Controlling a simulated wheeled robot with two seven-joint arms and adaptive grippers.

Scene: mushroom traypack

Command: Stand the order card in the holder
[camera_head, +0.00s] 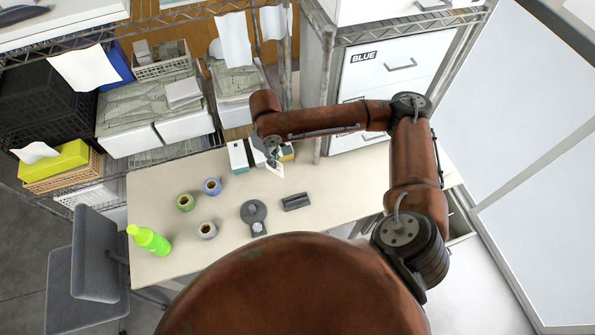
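The order card (276,170) is a small white card with a dark mark, tilted at the far side of the table. My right gripper (272,160) reaches in from the right and points down at the card's upper edge. It appears shut on the card, though the fingers are small and partly hidden by my arm. The holder looks to be the dark grey slotted block (296,202) on the table, a little nearer and to the right of the card. Its slot looks empty. My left gripper is not in view.
Small white boxes (238,157) stand at the table's back edge beside my gripper. The table is clear right of the holder.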

